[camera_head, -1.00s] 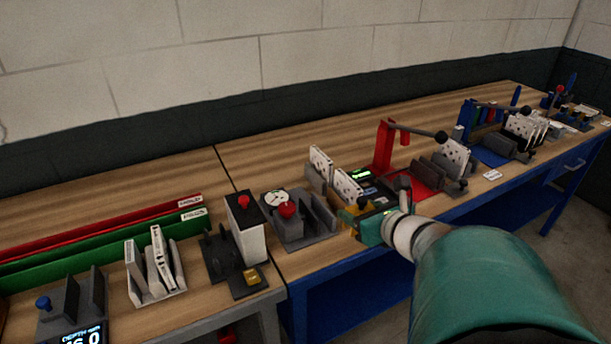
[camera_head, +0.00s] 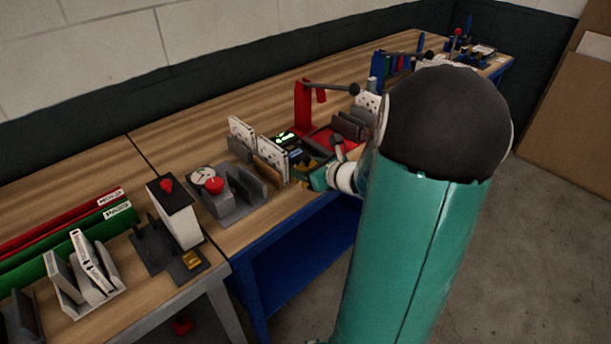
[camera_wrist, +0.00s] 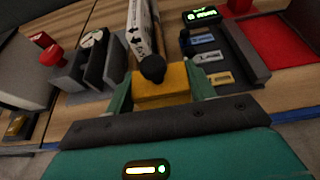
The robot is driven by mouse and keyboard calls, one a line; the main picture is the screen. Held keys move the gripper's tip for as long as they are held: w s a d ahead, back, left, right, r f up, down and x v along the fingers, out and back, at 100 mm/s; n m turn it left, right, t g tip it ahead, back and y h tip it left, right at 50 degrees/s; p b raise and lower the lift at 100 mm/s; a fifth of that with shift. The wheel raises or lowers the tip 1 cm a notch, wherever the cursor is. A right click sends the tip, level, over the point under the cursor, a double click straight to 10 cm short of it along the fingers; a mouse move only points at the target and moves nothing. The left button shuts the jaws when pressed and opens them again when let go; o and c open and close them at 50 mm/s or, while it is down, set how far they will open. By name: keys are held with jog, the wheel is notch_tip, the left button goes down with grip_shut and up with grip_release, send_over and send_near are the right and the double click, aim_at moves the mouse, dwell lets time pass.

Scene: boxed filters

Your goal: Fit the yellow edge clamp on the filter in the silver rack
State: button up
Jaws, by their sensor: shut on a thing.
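My gripper (camera_wrist: 163,92) is shut on the yellow edge clamp (camera_wrist: 168,76), with one green finger on each side of it. The clamp has a round black knob (camera_wrist: 152,67) on its far side. Just beyond it a white filter (camera_wrist: 142,28) stands on edge; I cannot tell whether the clamp touches it. In the head view my gripper (camera_head: 319,178) is at the bench's front edge, beside a rack with two white filters (camera_head: 271,158); the clamp is hard to make out there. A light silver-grey rack (camera_head: 70,300) with white filters stands far left.
Between these racks are a grey fixture with a red knob and dial (camera_head: 235,195) and a white block with a red button (camera_head: 176,212). A red lever press (camera_head: 303,105) stands behind my gripper. Small labelled blocks (camera_wrist: 210,57) lie right of the filter.

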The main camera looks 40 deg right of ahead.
jog(key=shift+w+d+f, duration=0.15)
jog(key=shift+d+f, duration=0.2)
jog(key=shift+f, duration=1.65)
jog(key=shift+f, duration=0.15)
jog(key=o, duration=1)
